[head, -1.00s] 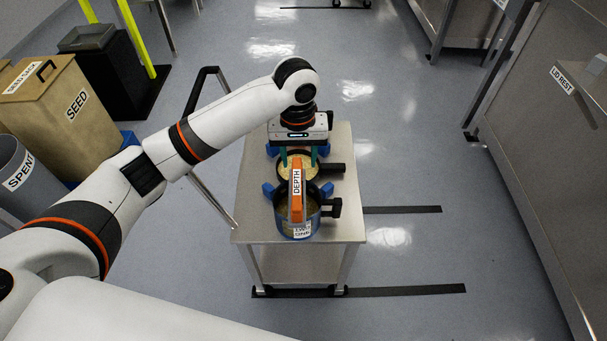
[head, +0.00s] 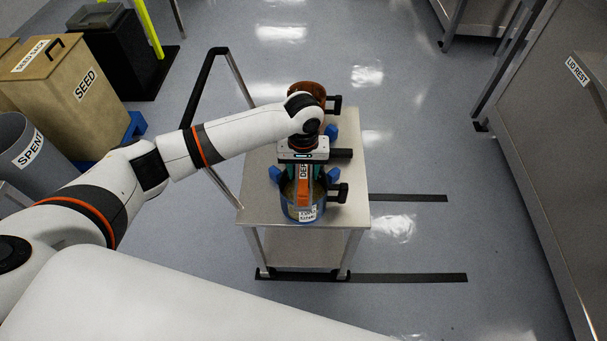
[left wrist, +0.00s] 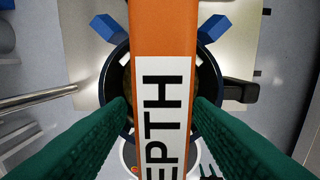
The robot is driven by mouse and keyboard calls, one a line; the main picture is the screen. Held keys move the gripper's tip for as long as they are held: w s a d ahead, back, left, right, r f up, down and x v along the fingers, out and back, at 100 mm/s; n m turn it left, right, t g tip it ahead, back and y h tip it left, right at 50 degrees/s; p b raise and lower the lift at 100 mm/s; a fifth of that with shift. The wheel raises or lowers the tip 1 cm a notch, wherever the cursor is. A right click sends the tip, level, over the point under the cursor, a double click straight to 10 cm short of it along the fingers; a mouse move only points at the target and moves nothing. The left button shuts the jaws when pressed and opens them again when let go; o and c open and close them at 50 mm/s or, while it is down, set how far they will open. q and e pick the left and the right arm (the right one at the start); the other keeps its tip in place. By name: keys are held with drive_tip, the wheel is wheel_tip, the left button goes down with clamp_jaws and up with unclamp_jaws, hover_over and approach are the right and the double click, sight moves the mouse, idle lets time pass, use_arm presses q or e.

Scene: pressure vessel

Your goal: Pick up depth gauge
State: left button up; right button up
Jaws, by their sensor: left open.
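The depth gauge (head: 303,188) is orange with a white DEPTH label and stands over the blue pot (head: 290,211) on the cart. In the left wrist view the gauge (left wrist: 163,60) fills the middle of the picture, with the pot's dark rim (left wrist: 211,100) around it. My left gripper (head: 303,172) is above the pot, at the gauge. Its green fingers (left wrist: 163,120) are open, one on each side of the gauge, with gaps showing. The gauge's lower end is hidden. My right gripper is not in view.
The metal cart (head: 257,208) has a black handle (head: 203,80) at its left. A brown round vessel (head: 305,91) stands at the cart's back. A SEED bin (head: 62,90) and SPENT bin (head: 25,150) stand left. A steel cabinet (head: 545,120) stands right, with clear floor between.

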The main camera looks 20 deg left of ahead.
use_arm(q)
drive_tip(key=shift+f, duration=0.1)
clamp_jaws()
